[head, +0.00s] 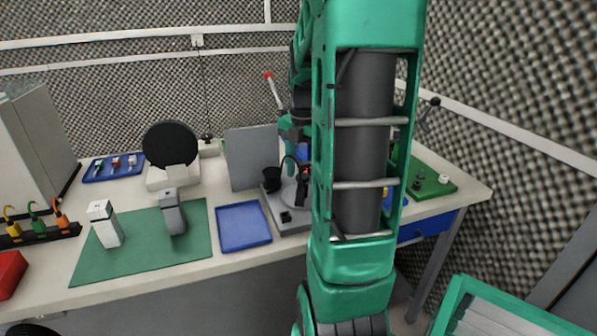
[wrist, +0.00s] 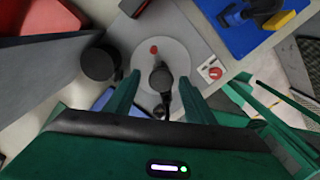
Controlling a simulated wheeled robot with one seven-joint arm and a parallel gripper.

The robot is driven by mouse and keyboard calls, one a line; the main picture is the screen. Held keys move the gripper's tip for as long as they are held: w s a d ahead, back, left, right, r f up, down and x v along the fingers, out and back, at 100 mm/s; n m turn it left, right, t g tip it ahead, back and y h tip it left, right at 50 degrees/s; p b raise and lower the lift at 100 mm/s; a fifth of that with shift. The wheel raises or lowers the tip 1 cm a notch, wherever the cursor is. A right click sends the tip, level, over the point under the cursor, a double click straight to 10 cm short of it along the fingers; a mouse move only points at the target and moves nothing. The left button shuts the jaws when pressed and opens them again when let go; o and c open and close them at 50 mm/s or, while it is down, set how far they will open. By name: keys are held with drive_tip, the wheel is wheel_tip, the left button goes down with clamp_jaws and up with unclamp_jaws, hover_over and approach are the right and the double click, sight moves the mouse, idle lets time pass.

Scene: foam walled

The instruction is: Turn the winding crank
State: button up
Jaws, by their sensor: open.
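The winding crank appears to be a pale round disc (wrist: 145,60) with a red dot and an upright black handle (wrist: 162,77), on a flat grey base (wrist: 185,32). In the head view the grey base (head: 287,219) stands on the bench, largely behind my arm. My gripper (wrist: 159,80) is open in the wrist view, its green fingers on either side of the black handle. I cannot tell whether either finger touches it. In the head view the fingers are mostly hidden by my arm.
A black cup (wrist: 99,63) stands beside the disc, and a red button (wrist: 214,72) lies right of it. A grey upright panel (head: 250,157) stands behind the base. A blue tray (head: 242,227) and a green mat (head: 142,243) with two upright blocks lie left.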

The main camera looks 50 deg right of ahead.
drive_tip(key=c, duration=1)
drive_tip(key=shift+w+m, duration=0.1)
drive_tip(key=shift+m, duration=0.4)
